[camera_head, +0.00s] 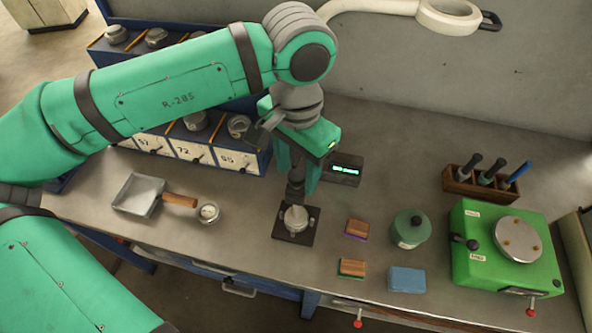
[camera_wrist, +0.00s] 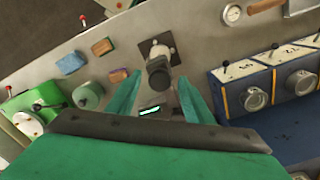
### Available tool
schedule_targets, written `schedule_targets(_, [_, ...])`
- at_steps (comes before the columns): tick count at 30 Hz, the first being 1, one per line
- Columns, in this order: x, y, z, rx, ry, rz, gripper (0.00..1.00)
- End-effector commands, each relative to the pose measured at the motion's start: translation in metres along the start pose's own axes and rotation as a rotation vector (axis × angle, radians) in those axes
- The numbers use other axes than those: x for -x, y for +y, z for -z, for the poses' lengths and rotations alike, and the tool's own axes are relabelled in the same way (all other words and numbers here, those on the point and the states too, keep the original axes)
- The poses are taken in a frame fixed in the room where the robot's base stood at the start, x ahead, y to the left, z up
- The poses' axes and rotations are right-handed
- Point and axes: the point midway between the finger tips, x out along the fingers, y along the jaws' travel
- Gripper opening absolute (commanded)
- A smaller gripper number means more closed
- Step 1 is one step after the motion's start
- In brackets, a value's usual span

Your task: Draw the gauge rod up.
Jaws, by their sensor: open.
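The gauge stands on a square dark base plate (camera_head: 283,236) on the bench, with a pale metal body (camera_head: 296,219) and a dark upright rod (camera_head: 295,189) on top. My gripper (camera_head: 297,180) is above it, pointing down, with its green fingers apart. In the wrist view, the dark round rod top (camera_wrist: 158,74) lies between the fingertips of my gripper (camera_wrist: 158,78), with a gap on each side. I cannot tell how far down the fingers reach along it. A small box with a green-lit readout (camera_head: 345,169) stands behind the gauge.
Left are a square pan (camera_head: 139,194) with a wooden handle and a small round dial (camera_head: 208,212). Right are two wooden-backed brushes (camera_head: 357,229), a green jar (camera_head: 410,228), a blue block (camera_head: 407,279), a green machine (camera_head: 480,262) and a tool rack (camera_head: 470,187). Labelled drawers (camera_head: 195,151) stand behind left.

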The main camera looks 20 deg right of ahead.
Motion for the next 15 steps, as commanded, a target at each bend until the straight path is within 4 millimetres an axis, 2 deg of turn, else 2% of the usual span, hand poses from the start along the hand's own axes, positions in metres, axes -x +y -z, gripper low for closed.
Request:
schedule_targets(7, [-0.0006,0.0002,0.0001,0.0,0.0,0.0,0.47])
schedule_targets(8, [-0.0006,0.0002,0.0001,0.0,0.0,0.0,0.45])
schedule_targets(12, [-0.0005,0.0001,0.0001,0.0,0.0,0.0,0.13])
schedule_targets(15, [-0.0004,0.0001,0.0001,0.0,0.0,0.0,0.13])
